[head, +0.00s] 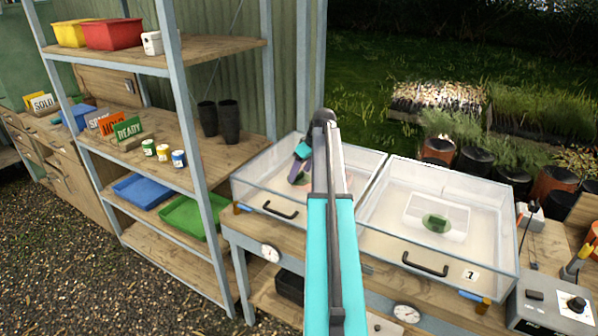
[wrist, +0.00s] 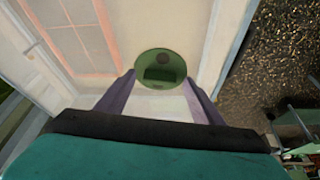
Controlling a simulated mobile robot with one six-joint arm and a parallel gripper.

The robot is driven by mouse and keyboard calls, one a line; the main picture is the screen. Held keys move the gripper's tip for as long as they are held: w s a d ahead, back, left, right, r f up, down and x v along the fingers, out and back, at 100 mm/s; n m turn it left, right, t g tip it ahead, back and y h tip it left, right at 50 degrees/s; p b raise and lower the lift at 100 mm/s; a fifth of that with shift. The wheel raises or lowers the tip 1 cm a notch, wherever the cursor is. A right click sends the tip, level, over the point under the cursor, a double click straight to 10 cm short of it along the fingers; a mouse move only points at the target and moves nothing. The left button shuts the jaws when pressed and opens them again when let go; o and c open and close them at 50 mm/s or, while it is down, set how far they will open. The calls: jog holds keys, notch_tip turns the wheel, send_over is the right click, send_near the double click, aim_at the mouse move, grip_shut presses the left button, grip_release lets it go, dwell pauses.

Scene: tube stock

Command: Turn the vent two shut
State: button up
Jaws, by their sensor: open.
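A round green vent (wrist: 161,55) with a darker raised bar lying crosswise shows in the wrist view, on a clear lid. My gripper (wrist: 160,80) is open, its two purple fingers on either side of the vent's near part; I cannot tell whether they touch it. In the head view my gripper (head: 298,174) is over the left clear-lidded case (head: 355,160), and my arm hides much of that case and any number on it. The right case (head: 483,195) carries a tag with 1 (head: 471,275) and a green round vent (head: 437,223).
A shelf rack (head: 222,52) with trays, pots and signs stands left of the cases. A grey control box (head: 553,308) sits at the bench's right end. Black handles (head: 425,268) stick out at the case fronts. Gravel (head: 150,290) lies in front.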

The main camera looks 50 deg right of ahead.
jog(key=shift+f, duration=0.1)
jog(key=c, duration=1)
jog(key=shift+w+a+f, duration=0.1)
jog(key=shift+a, duration=0.35)
jog(key=shift+d, duration=0.3)
jog(key=shift+c, duration=0.2)
